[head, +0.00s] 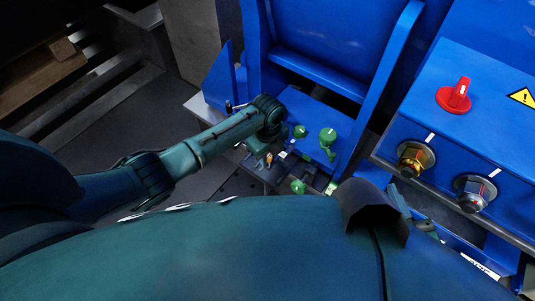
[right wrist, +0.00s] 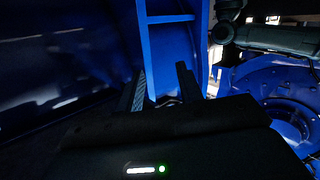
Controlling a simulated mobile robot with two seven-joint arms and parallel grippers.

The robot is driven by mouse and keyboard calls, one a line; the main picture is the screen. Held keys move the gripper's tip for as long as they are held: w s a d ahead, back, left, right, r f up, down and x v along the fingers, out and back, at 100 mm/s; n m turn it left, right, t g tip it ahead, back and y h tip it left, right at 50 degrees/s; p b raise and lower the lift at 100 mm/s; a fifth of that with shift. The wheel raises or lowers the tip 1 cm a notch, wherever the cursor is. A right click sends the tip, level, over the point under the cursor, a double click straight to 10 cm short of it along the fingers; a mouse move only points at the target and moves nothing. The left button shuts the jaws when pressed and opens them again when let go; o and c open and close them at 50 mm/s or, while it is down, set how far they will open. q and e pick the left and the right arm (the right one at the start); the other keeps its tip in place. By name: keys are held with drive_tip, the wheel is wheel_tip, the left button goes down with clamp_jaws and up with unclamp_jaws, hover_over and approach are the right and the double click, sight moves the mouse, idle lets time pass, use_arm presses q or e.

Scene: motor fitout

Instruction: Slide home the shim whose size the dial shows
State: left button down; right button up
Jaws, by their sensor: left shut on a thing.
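My left gripper (head: 263,147) is at the low blue bracket in the middle of the head view. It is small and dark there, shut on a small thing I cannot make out. Green knob-like parts stand close by: one (head: 300,131) beside my left wrist, a taller one (head: 327,138) to its right and one (head: 298,187) lower down. A small orange piece (head: 269,158) shows by the gripper. I cannot tell which part is a shim, and no dial reading is legible. My right gripper (right wrist: 162,88) is open, its two dark fingers apart with nothing seen between them.
A blue panel (head: 430,110) at the right carries a red switch (head: 455,95), a brass fitting (head: 415,158) and a silver fitting (head: 472,193). Tall blue frame walls rise behind the bracket. In the right wrist view, a round blue housing (right wrist: 280,95) stands at the right.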

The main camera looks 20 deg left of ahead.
use_arm(q)
drive_tip(key=shift+r, duration=0.1)
wheel_tip(320, 180, down, 3)
drive_tip(key=shift+r+b, duration=0.2)
drive_tip(key=shift+b, duration=0.55)
wheel_tip(320, 180, down, 2)
drive_tip(key=shift+w+f+b, duration=0.1)
drive_tip(key=shift+f+b, duration=0.05)
drive_tip(key=shift+b, duration=0.65)
drive_tip(key=shift+f+b, duration=0.4)
drive_tip(key=shift+f, duration=0.3)
use_arm(e)
drive_tip(key=shift+a+n+t+y, duration=0.65)
drive_tip(key=shift+n+t+y, duration=0.2)
drive_tip(key=shift+t, duration=0.25)
use_arm(q)
drive_tip(key=shift+p, duration=0.4)
use_arm(e)
drive_tip(key=shift+r, duration=0.5)
use_arm(q)
drive_tip(key=shift+f+b, duration=0.35)
drive_tip(key=shift+f, duration=0.05)
use_arm(e)
drive_tip(key=shift+f, duration=0.35)
use_arm(q)
drive_tip(key=c, duration=1.1)
unclamp_jaws()
drive_tip(key=shift+c, duration=0.2)
